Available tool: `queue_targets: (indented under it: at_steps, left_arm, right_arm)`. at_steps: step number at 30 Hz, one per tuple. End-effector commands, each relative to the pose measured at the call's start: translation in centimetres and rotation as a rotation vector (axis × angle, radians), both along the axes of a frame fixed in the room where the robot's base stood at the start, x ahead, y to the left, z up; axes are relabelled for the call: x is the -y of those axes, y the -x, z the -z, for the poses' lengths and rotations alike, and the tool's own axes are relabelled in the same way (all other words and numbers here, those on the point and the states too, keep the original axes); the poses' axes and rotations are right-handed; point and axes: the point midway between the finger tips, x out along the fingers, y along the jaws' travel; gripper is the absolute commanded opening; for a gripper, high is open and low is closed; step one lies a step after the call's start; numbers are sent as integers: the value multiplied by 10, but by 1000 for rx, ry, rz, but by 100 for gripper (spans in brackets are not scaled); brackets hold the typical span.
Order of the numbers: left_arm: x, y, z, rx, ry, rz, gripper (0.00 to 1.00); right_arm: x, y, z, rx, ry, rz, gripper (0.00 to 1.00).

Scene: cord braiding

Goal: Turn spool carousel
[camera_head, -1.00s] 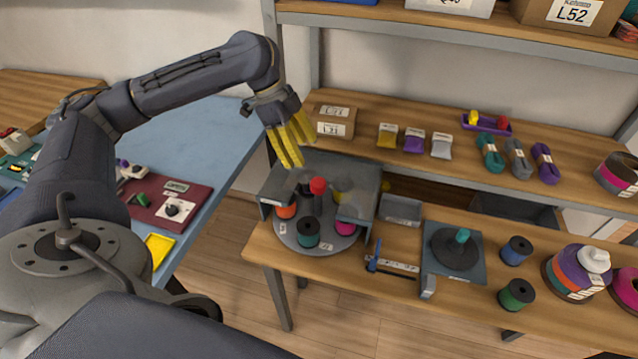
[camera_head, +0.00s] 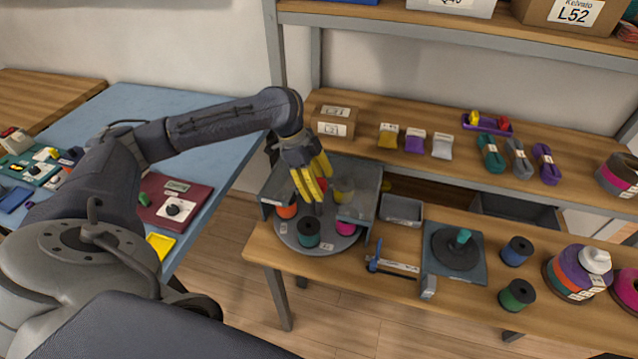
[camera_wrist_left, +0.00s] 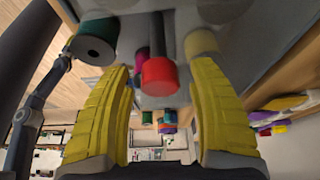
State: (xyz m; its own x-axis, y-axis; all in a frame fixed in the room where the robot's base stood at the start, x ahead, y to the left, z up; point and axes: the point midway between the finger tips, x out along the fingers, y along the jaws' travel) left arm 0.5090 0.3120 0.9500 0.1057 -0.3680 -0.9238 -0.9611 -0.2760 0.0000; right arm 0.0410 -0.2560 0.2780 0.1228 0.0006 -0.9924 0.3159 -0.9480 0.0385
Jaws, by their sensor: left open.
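The spool carousel (camera_head: 287,235) is a round grey turntable on the wooden bench, under a grey cover (camera_head: 358,206) with an open front. It carries a dark green spool (camera_head: 308,232), an orange spool (camera_head: 287,211), a magenta spool (camera_head: 346,228) and a pale yellow spool (camera_head: 343,190). My left gripper (camera_head: 312,198), with yellow fingers, is open above the carousel's middle. My right gripper is not in view.
To the right of the carousel are a grey bin (camera_head: 402,210), a blue-handled tool (camera_head: 375,257), a plate with a dark disc (camera_head: 455,250) and loose spools (camera_head: 517,251). A shelf (camera_head: 350,145) with boxes and cord bundles runs behind.

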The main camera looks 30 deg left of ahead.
Motion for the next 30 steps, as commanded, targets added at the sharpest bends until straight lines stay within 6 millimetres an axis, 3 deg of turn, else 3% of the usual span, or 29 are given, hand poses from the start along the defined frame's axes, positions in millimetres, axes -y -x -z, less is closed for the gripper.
queue_targets:
  at_steps: [7, 22, 30]
  left_arm:
    - [0, 0, 0, 0, 0, 0, 60]
    - [0, 0, 0, 0, 0, 0, 2]
    - [1, 0, 0, 0, 1, 0, 0]
  right_arm:
    - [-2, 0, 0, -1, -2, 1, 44]
    - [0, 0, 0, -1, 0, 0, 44]
    - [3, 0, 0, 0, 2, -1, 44]
